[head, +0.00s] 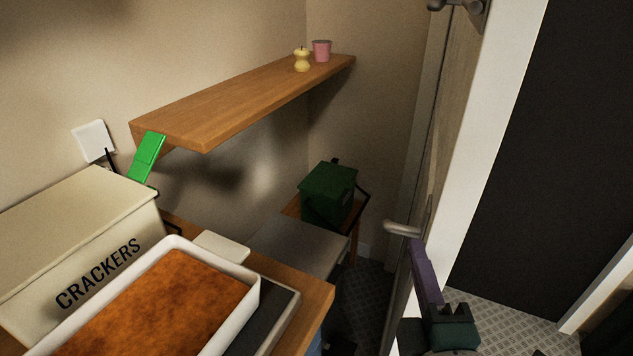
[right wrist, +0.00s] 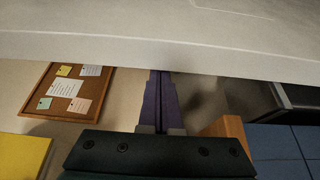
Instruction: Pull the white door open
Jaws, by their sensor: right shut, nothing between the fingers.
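The white door (head: 492,105) is seen nearly edge-on at the right in the head view, with a dark opening to its right. A grey lever handle (head: 402,229) sticks out to the left from its lower part. My right gripper (head: 420,250), with purple fingers, is shut and empty just below and right of the handle, close to the door's edge. In the right wrist view its fingers (right wrist: 161,75) reach the edge of a broad white surface (right wrist: 150,45), likely the door. I cannot tell whether they touch it. My left gripper is not in view.
A wooden shelf (head: 235,95) juts from the wall. A crackers box (head: 75,215) and a white baking dish (head: 258,290) stand on a counter at lower left. A green box (head: 328,192) sits on a small table. Tiled floor (head: 505,318) shows through the opening.

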